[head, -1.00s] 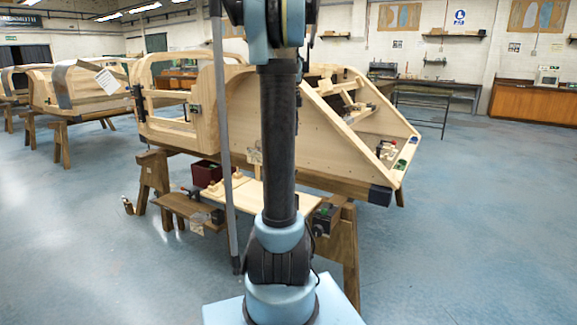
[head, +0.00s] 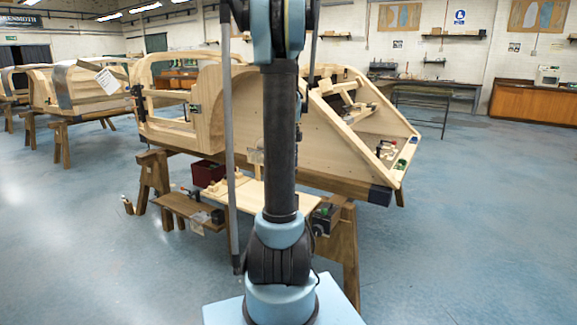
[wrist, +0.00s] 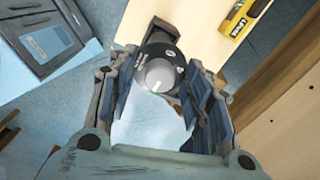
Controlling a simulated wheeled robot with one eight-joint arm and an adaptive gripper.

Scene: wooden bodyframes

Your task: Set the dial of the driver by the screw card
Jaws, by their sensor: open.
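In the wrist view, the dial (wrist: 159,76) is a round grey knob with a pale pointer mark, set in a black collar. The collar carries a small round white mark at its upper right. The dial faces the camera between the fingertips of my open gripper (wrist: 163,72), with one finger at each side. I cannot tell whether either finger touches it. The rest of the driver is mostly hidden behind the dial. In the head view, my arm hides my gripper and the dial. I cannot make out the screw card for certain.
A pale wooden board (wrist: 200,30) lies behind the dial, with a yellow tool (wrist: 240,20) on it. A dark grey case (wrist: 45,42) is at the upper left. The large wooden bodyframe (head: 250,125) stands behind my arm. Blue floor (head: 480,240) is clear at right.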

